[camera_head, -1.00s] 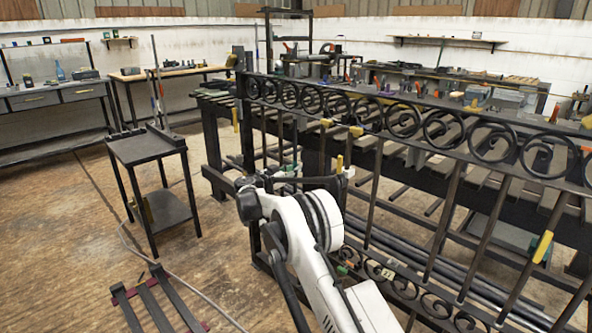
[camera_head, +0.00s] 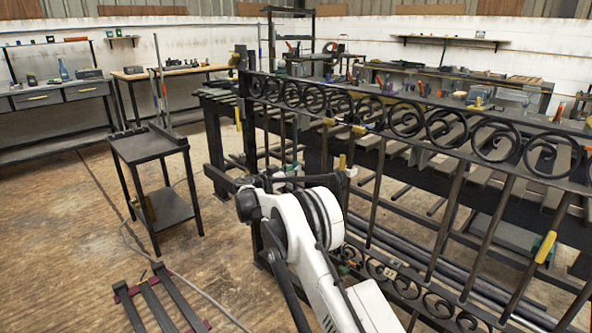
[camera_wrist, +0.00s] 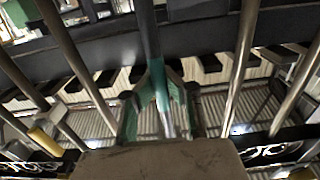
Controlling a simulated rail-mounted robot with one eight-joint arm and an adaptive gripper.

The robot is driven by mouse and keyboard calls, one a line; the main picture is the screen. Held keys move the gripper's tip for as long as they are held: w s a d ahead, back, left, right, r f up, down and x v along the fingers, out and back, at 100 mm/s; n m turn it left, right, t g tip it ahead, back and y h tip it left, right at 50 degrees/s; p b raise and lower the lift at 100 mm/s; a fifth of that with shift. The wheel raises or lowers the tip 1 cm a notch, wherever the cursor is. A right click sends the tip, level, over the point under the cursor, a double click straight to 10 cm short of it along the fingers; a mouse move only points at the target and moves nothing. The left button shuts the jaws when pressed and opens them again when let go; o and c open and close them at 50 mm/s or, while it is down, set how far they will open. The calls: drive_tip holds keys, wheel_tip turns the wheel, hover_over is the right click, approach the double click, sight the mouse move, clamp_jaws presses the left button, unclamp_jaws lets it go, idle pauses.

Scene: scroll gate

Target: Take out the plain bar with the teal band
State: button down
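The plain bar with the teal band (camera_wrist: 148,35) runs down the middle of the wrist view, slightly tilted. Its teal part is between the fingers of my gripper (camera_wrist: 159,80). The two fingers come in from both sides and appear to touch the bar near their tips, so the gripper looks shut on it. In the head view my white arm reaches to the dark gate (camera_head: 405,115), which has a row of scrolls along its upper part. My arm and the gate bars mostly hide the gripper and the teal band there.
Neighbouring plain bars (camera_wrist: 240,65) stand close on both sides. One has a yellow band (camera_wrist: 45,140). Another yellow band (camera_head: 545,247) is on a bar at right.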

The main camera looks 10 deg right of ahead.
drive_tip(key=v, duration=1.1)
drive_tip(key=shift+a+b, duration=0.2)
drive_tip(key=shift+b, duration=0.1)
idle(1.1)
drive_tip(key=shift+s, duration=0.1)
